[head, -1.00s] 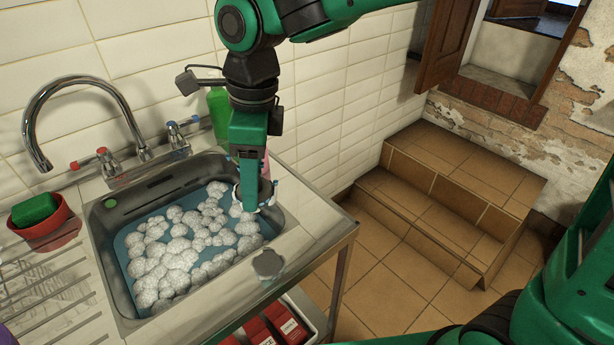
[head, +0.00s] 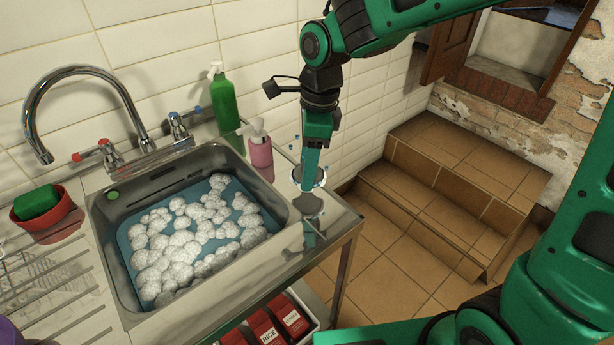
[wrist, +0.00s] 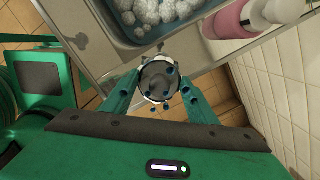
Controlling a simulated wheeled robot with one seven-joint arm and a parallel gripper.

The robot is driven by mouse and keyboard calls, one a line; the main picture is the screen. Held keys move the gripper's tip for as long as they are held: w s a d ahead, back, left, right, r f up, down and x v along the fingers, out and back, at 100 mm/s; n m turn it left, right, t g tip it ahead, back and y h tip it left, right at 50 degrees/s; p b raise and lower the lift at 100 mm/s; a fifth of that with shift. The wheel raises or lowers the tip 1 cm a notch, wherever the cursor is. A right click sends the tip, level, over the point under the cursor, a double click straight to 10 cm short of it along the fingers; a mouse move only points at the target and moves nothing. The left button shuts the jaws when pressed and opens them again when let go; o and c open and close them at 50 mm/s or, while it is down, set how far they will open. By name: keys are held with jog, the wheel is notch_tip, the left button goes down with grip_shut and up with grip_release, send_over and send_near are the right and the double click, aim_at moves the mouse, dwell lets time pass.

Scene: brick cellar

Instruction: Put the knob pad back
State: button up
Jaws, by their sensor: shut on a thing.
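My gripper (head: 308,184) hangs just above the steel counter to the right of the sink. It is shut on the knob pad (wrist: 158,80), a round grey piece with a pale rim between the fingertips in the wrist view. Small blue dots surround it. In the head view the fingers hide most of the pad, and its pale rim (head: 309,181) shows low at the fingertips. A grey round patch (head: 309,204) shows just below; I cannot tell whether it is the pad's reflection.
The steel sink (head: 118,262) holds blue water and white foam. A pink pump bottle (head: 260,151) stands close left of my gripper, with a green spray bottle (head: 224,103) behind. A red bowl (head: 46,232) with a green sponge is far left. Tiled steps (head: 445,190) lie right.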

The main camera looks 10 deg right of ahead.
jog(key=shift+f, duration=1.9)
jog(key=shift+f, duration=0.1)
jog(key=o, duration=0.8)
jog(key=shift+o, duration=0.2)
jog(key=r, duration=0.4)
jog(key=d+r, duration=0.1)
jog(key=r, duration=0.7)
jog(key=shift+d+r, duration=0.1)
jog(key=shift+d, duration=0.1)
jog(key=shift+d, duration=0.1)
